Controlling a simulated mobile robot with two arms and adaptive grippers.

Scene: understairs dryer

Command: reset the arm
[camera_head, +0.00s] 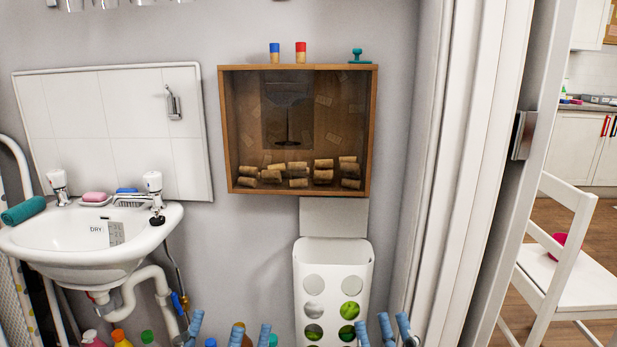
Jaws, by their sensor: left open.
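My left gripper (230,331) shows at the bottom edge, left of the middle. Its blue fingertips point up and stand wide apart, so it is open, with nothing visibly held. The rest of both grippers and both arms is out of view below the frame.
A wooden box with corks (233,130) hangs on the wall, with small stoppers on top. Below it is a white bin with round holes (300,270). A sink (85,245) is at left, with several bottles (122,340) beneath. A white chair (560,285) stands beyond the doorway at right.

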